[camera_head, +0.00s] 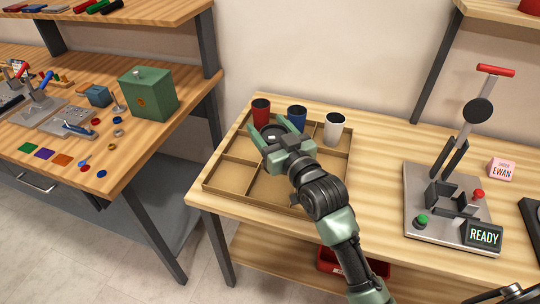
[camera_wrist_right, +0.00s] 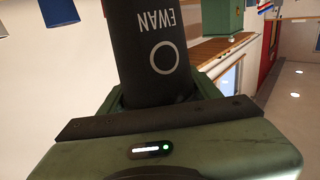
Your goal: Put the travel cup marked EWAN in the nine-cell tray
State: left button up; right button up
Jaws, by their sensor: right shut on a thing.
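The black travel cup (camera_wrist_right: 155,45) shows EWAN and a ring in pale print in the right wrist view, where the lettering is upside down. My right gripper (camera_head: 270,131) is shut on it; in the head view the gripper hides most of the cup. The gripper is over the left and middle part of the nine-cell tray (camera_head: 228,188), in front of the back row. Whether the cup touches the tray floor cannot be told. A red cup (camera_head: 261,113), a blue cup (camera_head: 297,117) and a white cup (camera_head: 333,129) stand in the back row. My left gripper is out of view.
Bare table separates tray and marker. Another bench (camera_head: 100,155) with tools is at left, across a gap.

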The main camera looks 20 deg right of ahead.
notch_tip(320, 180, down, 9)
jog(key=shift+r+b, duration=0.15)
jog(key=shift+b, duration=0.15)
jog(key=o, duration=0.8)
jog(key=shift+f, duration=0.2)
jog(key=shift+r, duration=0.2)
jog(key=s+d, duration=0.2)
jog(key=s, duration=0.9)
jog(key=shift+s+d+b, duration=0.15)
jog(key=shift+s+b, duration=0.25)
